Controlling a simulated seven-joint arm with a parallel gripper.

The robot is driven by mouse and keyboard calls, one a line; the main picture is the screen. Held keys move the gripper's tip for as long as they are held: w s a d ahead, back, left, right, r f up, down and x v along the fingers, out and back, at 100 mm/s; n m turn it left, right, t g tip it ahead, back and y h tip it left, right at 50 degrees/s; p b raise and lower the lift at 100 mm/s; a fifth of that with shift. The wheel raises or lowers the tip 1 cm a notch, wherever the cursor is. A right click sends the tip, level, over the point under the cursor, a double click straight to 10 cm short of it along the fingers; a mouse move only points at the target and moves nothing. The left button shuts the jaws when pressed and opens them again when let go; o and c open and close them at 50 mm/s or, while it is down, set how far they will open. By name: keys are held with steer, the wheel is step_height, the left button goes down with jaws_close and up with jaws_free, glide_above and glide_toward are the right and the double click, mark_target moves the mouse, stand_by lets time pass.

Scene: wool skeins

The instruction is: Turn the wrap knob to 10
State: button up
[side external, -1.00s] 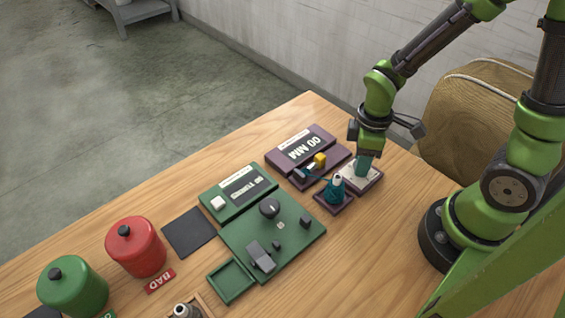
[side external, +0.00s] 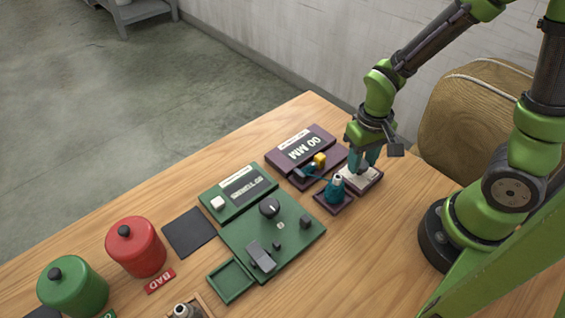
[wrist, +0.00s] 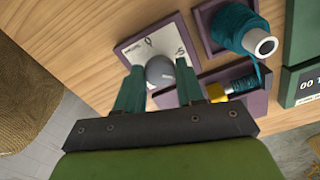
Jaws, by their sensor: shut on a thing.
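The wrap knob (wrist: 160,70) is a rounded grey knob on a white dial plate (wrist: 137,46) with a few printed marks. In the side external view the dial plate (side external: 349,180) sits in a purple housing at the right end of the devices. My gripper (wrist: 159,80) is shut on the knob, one teal finger on each side. In the side external view my gripper (side external: 363,165) points down at the dial, and its fingers mostly hide the knob. The knob's exact setting cannot be read.
Beside the dial are a teal wool skein (side external: 335,190) on a purple stand, a purple display (side external: 300,147) reading "00 MM", and a yellow part (side external: 319,160). A green panel (side external: 293,236) with another knob stands left. Red (side external: 135,247) and green (side external: 72,287) lidded jars stand farther left.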

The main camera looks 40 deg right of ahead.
mark_target(362, 163)
steer(key=m, duration=0.5)
steer(key=shift+m, duration=2.5)
steer(key=o, duration=1)
steer(key=shift+o, duration=0.2)
step_height(362, 163, up, 17)
